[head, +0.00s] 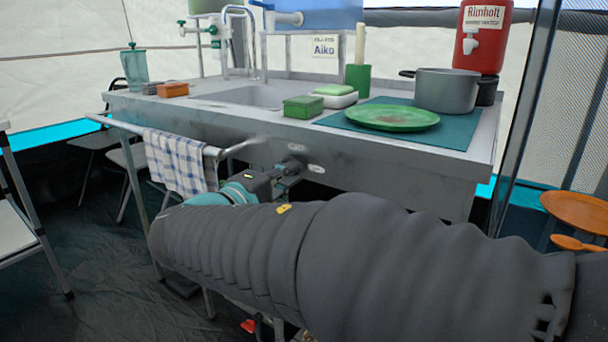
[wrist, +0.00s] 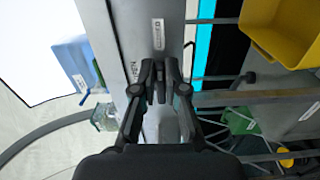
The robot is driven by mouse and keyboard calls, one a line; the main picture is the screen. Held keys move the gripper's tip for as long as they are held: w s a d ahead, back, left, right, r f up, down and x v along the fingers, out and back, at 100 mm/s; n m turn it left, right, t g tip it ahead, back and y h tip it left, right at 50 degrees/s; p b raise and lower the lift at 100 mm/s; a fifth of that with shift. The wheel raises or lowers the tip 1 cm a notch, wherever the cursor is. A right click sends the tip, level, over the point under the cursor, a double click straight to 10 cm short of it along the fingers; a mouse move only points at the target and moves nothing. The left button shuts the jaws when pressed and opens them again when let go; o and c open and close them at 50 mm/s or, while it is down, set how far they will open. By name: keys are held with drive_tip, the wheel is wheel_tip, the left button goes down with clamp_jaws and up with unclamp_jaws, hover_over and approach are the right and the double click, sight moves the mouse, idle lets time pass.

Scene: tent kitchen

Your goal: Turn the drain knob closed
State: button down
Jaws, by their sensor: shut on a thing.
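My gripper (head: 290,168) is at the front panel of the steel sink unit (head: 400,172), just below the counter edge. In the wrist view my gripper (wrist: 161,66) has its dark fingertips close together against the grey panel (wrist: 136,30). It is shut on the drain knob, which is mostly hidden between and behind the fingers. A small pale label plate (head: 316,169) is right of the gripper in the head view. A label plate also shows just beyond the fingertips in the wrist view (wrist: 158,34). The knob's exact angle cannot be told.
A rail (head: 130,126) with a checked towel (head: 174,162) is left of my gripper. A green plate (head: 392,117), a pot (head: 446,90) and sponges stand on the counter above. Yellow (wrist: 285,30) and green (wrist: 243,122) items lie right in the wrist view.

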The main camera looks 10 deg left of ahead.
drive_tip(key=c, duration=1.2)
unclamp_jaws()
drive_tip(key=v, duration=1.2)
drive_tip(key=shift+a+f, duration=0.1)
